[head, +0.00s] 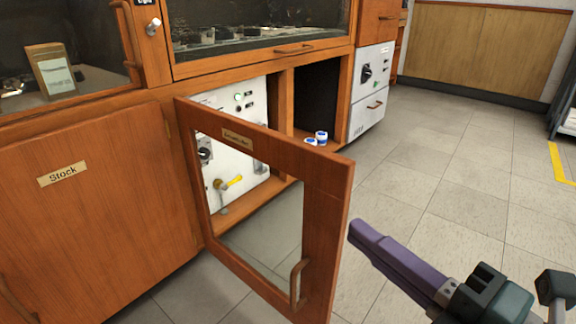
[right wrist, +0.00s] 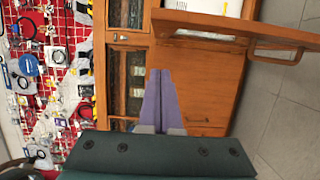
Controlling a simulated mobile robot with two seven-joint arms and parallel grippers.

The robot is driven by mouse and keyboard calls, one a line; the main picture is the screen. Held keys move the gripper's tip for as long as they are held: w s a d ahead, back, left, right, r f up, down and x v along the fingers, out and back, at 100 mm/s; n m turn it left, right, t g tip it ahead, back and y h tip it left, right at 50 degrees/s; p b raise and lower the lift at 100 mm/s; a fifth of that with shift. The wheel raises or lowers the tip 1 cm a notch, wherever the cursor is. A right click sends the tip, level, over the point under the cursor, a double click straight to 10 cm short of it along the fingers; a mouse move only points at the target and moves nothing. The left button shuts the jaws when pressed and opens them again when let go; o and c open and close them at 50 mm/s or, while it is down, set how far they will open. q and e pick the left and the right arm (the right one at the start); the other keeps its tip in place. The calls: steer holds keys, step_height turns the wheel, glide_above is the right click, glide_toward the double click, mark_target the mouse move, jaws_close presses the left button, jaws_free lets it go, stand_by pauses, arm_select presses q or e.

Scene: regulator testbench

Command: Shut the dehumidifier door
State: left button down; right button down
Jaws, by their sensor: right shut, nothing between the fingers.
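The dehumidifier door (head: 328,215) is a wooden frame with a glass pane, and it stands wide open, swung out from the cabinet. Its label (head: 238,139) is at the top, and its curved handle (head: 297,284) is at the lower free edge. Behind it a white machine panel (head: 228,105) with a yellow lever shows in the compartment. My right gripper (head: 354,230) has purple fingers, shut and empty, just right of the door's free edge in the head view. In the right wrist view the shut fingers (right wrist: 160,78) are below and left of the door (right wrist: 240,28) and its handle (right wrist: 278,54).
A closed Stock door (head: 95,190) is to the left. Blue-and-white rolls (head: 316,139) sit in the open dark compartment, beside a white unit (head: 370,90). A red pegboard of tools (right wrist: 45,70) shows in the right wrist view.

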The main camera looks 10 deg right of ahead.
mark_target(340, 187)
steer(key=w+b, duration=0.2)
steer(key=w, duration=0.7)
steer(key=shift+w+a, duration=0.1)
steer(key=shift+w+d, duration=0.2)
steer(key=shift+d, duration=0.2)
steer(key=shift+a, duration=0.1)
